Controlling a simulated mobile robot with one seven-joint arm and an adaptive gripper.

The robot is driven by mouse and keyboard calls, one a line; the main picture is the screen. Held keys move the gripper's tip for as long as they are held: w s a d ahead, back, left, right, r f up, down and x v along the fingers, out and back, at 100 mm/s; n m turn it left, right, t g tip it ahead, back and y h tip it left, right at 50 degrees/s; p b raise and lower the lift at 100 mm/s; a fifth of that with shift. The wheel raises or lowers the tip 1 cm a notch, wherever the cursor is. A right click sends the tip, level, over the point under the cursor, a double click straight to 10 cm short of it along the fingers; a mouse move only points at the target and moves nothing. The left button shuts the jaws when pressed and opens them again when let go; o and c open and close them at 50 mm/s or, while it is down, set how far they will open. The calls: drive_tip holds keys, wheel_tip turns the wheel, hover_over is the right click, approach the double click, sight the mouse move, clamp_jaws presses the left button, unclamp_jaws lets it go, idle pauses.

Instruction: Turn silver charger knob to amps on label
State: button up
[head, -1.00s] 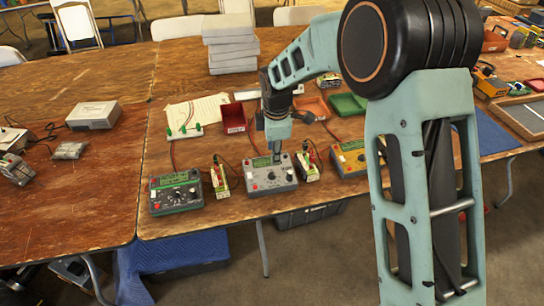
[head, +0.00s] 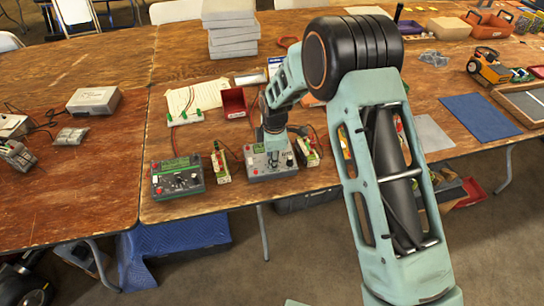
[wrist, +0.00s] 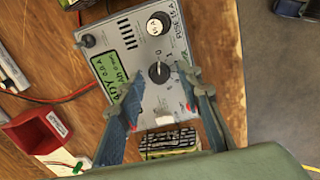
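The silver charger (head: 257,172) stands near the table's front edge. In the wrist view its grey face (wrist: 118,66) fills the middle, with a green display (wrist: 108,72) on its left and a "FUSE 15 A" print on its right. A dark round knob (wrist: 159,72) with a white pointer mark sits at the centre, with small marks around it. In the head view my gripper (head: 275,146) hides part of the charger.
A dark green charger (head: 178,179) stands to the left. Small battery packs stand on both sides of the silver charger, left (head: 220,164) and right (head: 307,151). A red bin (head: 233,102) and grey stacked boxes (head: 230,30) are behind. Red and black leads cross nearby.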

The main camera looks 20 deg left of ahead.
drive_tip(key=shift+c, duration=0.7)
clamp_jaws()
drive_tip(key=shift+m+b, duration=0.3)
drive_tip(key=shift+b, duration=0.05)
drive_tip(key=m+b, duration=0.3)
drive_tip(key=shift+w+f+m, duration=0.1)
drive_tip(key=shift+m, duration=0.2)
drive_tip(key=m+b, duration=0.2)
drive_tip(key=m, duration=0.2)
drive_tip(key=m+b, duration=0.2)
drive_tip(key=m, duration=0.3)
drive_tip(key=shift+w+m+b, duration=0.1)
drive_tip(key=shift+m+b, duration=0.45)
drive_tip(key=shift+m, duration=1.75)
drive_tip(key=shift+r, duration=0.2)
